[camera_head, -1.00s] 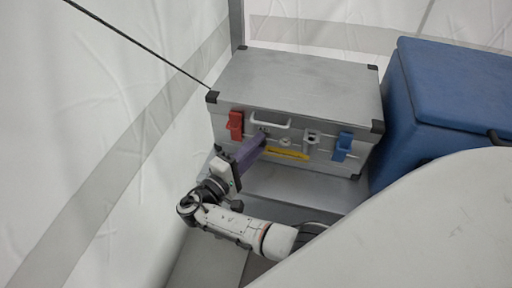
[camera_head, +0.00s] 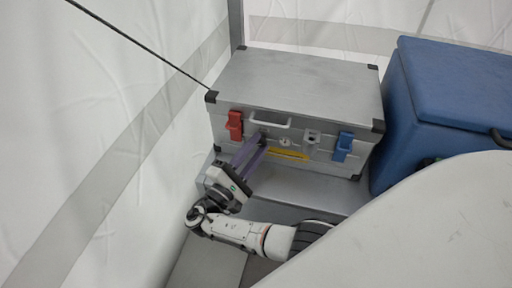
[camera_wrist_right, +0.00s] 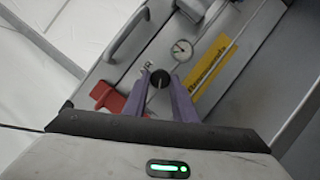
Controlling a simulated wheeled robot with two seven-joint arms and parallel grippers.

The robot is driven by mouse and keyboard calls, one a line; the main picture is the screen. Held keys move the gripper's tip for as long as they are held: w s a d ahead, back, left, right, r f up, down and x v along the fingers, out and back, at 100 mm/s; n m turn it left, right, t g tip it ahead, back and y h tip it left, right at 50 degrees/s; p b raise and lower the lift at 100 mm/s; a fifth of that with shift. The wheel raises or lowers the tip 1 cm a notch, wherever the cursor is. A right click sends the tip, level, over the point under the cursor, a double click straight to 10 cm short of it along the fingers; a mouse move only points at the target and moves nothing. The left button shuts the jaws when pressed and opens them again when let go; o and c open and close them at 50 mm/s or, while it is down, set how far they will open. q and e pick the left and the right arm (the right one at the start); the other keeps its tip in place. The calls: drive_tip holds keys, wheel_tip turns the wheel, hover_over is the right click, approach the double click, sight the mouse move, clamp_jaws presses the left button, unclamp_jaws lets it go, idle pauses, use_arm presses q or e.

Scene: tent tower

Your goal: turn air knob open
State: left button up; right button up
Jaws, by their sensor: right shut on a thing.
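The air knob (camera_wrist_right: 158,79) is a small black round knob on the front of a silver metal case (camera_head: 300,85). My right gripper (camera_head: 262,142) reaches the case front from below, and its two purple fingers are shut on the knob. In the right wrist view the fingertips (camera_wrist_right: 160,88) sit on either side of the knob, with a thin pale line running across it. In the head view the fingers mostly hide the knob. My left gripper is not in view.
A red latch (camera_head: 235,125) is left of the knob and a blue latch (camera_head: 343,146) is far right. A carry handle (camera_head: 270,121) is above, a yellow label (camera_head: 288,156) below right. A blue box (camera_head: 455,95) stands right; white tent wall (camera_head: 90,130) is close on the left.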

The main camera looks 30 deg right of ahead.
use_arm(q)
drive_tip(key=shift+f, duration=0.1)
use_arm(e)
drive_tip(key=o, duration=1)
drive_tip(key=shift+o, duration=0.2)
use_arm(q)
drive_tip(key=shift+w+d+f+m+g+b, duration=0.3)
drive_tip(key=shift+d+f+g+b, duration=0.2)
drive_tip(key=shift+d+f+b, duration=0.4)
use_arm(e)
drive_tip(key=v, duration=1)
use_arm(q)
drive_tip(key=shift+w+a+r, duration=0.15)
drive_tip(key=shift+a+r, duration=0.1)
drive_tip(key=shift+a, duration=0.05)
